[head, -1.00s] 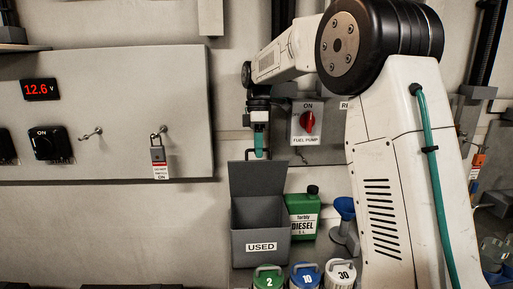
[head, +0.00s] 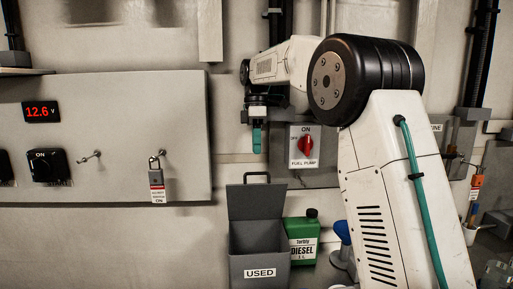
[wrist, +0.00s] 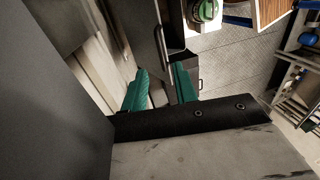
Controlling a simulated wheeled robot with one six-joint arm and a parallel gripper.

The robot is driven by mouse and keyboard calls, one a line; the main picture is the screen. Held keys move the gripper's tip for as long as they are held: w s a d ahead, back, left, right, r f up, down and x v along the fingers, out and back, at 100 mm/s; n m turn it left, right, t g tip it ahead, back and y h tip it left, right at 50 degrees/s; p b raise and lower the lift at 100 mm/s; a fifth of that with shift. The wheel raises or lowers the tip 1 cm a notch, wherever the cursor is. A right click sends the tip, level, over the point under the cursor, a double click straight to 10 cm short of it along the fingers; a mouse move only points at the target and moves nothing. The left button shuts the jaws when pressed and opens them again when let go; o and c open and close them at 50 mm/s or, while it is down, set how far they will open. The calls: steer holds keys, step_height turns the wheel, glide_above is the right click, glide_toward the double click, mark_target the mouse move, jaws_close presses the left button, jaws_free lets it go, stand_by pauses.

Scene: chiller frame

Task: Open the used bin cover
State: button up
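The used bin (head: 258,243) is a dark grey box with a "USED" label, on the surface below the fuel pump switch. Its cover (head: 256,203) stands upright at the back edge, and the bin's inside shows. A dark handle (head: 256,174) sits at the cover's top edge. My gripper (head: 257,140) points down above the handle, with a visible gap between them in the head view. In the wrist view, the two teal fingers of my gripper (wrist: 160,88) are apart with nothing clearly held between them.
A green diesel can (head: 302,240) stands right of the bin. A blue funnel (head: 343,232) is partly hidden by my arm. The red fuel pump switch (head: 306,146) is on the wall close right of my gripper. A panel with a padlock (head: 157,180) is at the left.

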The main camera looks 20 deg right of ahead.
steer(key=shift+s, duration=0.1)
jaws_close()
steer(key=s+r+m+t+y, duration=0.1)
steer(key=s+r+t, duration=0.2)
steer(key=s+t, duration=0.85)
steer(key=w+a+f+g, duration=0.1)
steer(key=w+f+g, duration=0.2)
steer(key=w+f, duration=0.4)
steer(key=shift+f, duration=1.05)
